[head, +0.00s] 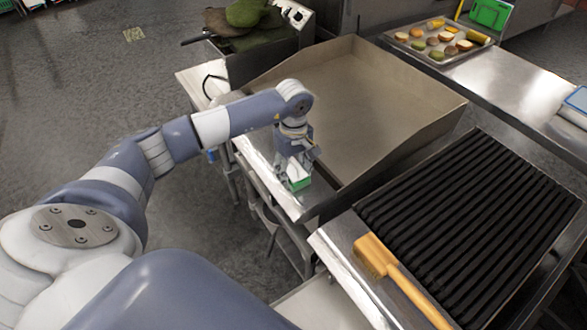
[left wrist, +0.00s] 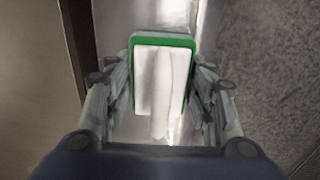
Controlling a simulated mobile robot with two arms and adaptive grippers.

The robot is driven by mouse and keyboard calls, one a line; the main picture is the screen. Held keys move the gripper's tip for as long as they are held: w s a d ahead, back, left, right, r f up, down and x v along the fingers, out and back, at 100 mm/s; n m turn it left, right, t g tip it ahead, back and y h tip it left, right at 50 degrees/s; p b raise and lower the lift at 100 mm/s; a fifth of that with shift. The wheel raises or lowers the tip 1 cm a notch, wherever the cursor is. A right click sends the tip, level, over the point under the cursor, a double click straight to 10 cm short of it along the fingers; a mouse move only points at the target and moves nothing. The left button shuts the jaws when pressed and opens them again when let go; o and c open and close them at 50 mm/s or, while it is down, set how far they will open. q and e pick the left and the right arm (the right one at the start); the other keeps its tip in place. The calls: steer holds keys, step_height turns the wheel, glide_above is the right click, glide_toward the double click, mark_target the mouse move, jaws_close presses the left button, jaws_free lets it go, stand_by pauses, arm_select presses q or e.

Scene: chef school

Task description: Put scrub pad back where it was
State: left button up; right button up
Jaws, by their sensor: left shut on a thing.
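The scrub pad (head: 299,181) is a small block with a green rim and a white face. In the head view it is in my left gripper (head: 294,176), low over the steel front ledge of the flat griddle. In the left wrist view the scrub pad (left wrist: 163,80) sits between the two fingers of my left gripper (left wrist: 160,95), which are shut on its sides. I cannot tell whether the pad touches the ledge. My right gripper is in neither view.
The flat griddle (head: 345,95) has raised side walls next to my gripper. A food tray (head: 440,40) lies at the back. Open floor lies left.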

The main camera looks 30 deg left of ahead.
mark_target(294, 159)
arm_select(q)
steer(key=shift+f, duration=0.1)
steer(key=shift+f, duration=0.1)
steer(key=o, duration=1)
steer(key=shift+o, duration=0.2)
steer(key=shift+r, duration=0.2)
step_height(294, 159, up, 11)
steer(key=b, duration=0.3)
steer(key=shift+r, duration=0.55)
